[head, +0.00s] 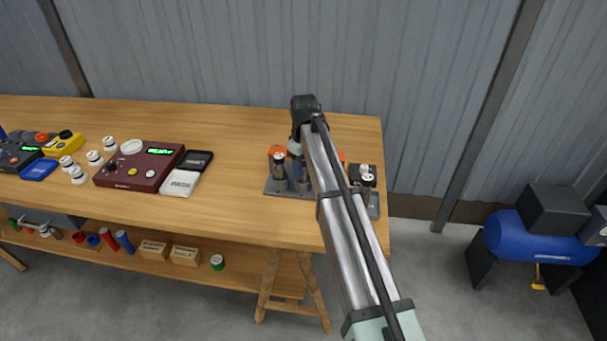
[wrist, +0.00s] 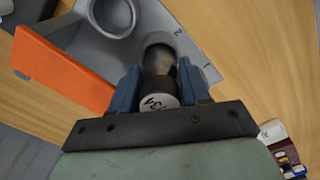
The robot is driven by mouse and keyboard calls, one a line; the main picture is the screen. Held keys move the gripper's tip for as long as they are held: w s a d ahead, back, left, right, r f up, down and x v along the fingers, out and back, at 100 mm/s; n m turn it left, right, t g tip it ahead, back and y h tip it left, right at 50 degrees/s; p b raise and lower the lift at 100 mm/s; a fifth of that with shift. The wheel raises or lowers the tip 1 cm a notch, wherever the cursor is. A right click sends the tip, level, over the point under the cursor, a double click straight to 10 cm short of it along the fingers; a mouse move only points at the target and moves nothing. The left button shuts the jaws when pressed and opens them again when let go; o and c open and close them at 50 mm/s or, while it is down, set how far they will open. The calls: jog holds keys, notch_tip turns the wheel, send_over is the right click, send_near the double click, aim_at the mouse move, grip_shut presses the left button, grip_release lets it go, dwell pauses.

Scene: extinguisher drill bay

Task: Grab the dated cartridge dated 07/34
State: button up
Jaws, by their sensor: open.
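In the wrist view a dark cartridge with a white cap (wrist: 160,101) stands between the two blue fingers of my gripper (wrist: 160,85). The fingers are open, one on each side of it. Its cap carries dark print; a 3 and a 4 seem to show, but the rest is cut off by the gripper body. In the head view my gripper (head: 296,150) is over the grey rack (head: 278,189), largely covered by my arm. Other cartridges stand at the rack's left (head: 279,166) and right (head: 367,183); their dates are too small to read.
An empty ring holder (wrist: 113,18) and an orange plate (wrist: 62,68) are close to the gripper. A maroon device (head: 138,166), a white card box (head: 181,183) and a black one (head: 196,160) lie left of the rack. The bench between them and the rack is clear.

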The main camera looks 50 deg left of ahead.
jog(key=shift+f, duration=0.5)
jog(key=shift+c, duration=0.3)
grip_shut()
jog(key=shift+r, duration=0.15)
